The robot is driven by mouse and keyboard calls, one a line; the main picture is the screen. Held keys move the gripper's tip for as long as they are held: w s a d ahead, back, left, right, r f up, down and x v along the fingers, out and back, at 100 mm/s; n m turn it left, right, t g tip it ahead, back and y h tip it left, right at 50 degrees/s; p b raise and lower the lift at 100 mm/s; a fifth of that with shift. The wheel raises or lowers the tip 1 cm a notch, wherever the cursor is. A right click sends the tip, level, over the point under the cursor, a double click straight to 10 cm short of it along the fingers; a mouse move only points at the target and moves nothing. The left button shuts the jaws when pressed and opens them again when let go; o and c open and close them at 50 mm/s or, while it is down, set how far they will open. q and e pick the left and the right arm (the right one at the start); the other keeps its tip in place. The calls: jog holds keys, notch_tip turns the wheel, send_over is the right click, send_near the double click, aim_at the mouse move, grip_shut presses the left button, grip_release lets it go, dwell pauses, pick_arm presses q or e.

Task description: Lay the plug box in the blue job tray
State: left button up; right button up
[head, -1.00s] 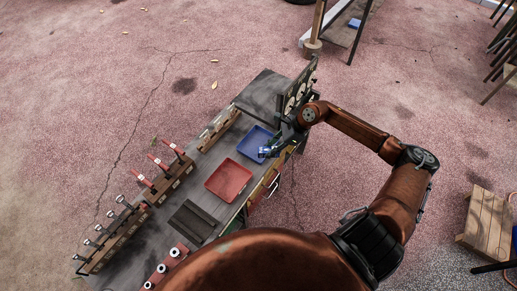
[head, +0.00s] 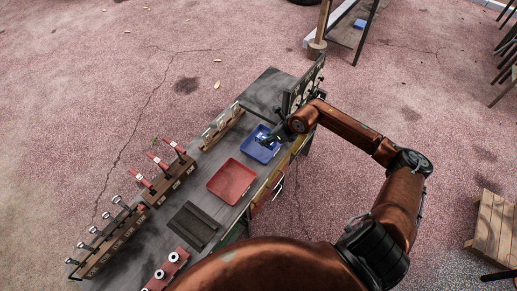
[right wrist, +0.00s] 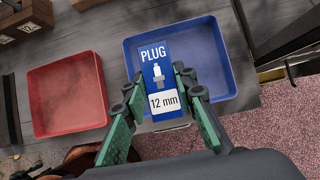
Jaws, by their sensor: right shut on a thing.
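The plug box (right wrist: 161,75) is a blue box marked PLUG and 12 mm. My right gripper (right wrist: 160,92) is shut on it, with green fingers on both sides of its lower end. In the right wrist view the box appears over the blue job tray (right wrist: 218,72); I cannot tell whether it touches the tray floor. In the head view the blue tray (head: 254,153) lies on the cart top, and my right gripper (head: 268,139) is over it, partly hiding the box. My left gripper is not in view.
A red tray (head: 232,181) lies beside the blue one. Wooden racks with red-handled tools (head: 172,177) and sockets (head: 108,235) line the cart's left edge. A gauge panel (head: 304,88) stands at the far end, close to my right arm. A dark ribbed mat (head: 193,226) lies nearer.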

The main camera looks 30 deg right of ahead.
jog(key=a+f, duration=0.1)
jog(key=w+a+f, duration=0.1)
jog(key=f, duration=0.2)
jog(key=shift+w+a, duration=0.35)
jog(key=shift+a, duration=0.05)
jog(key=shift+w+a+f+b, duration=0.1)
jog(key=shift+f+b, duration=0.45)
jog(key=shift+f, duration=1.15)
jog(key=shift+f, duration=0.15)
jog(key=o, duration=0.9)
jog(key=shift+r, duration=0.2)
jog(key=shift+r, duration=0.25)
jog(key=p+v, duration=0.2)
jog(key=v, duration=0.9)
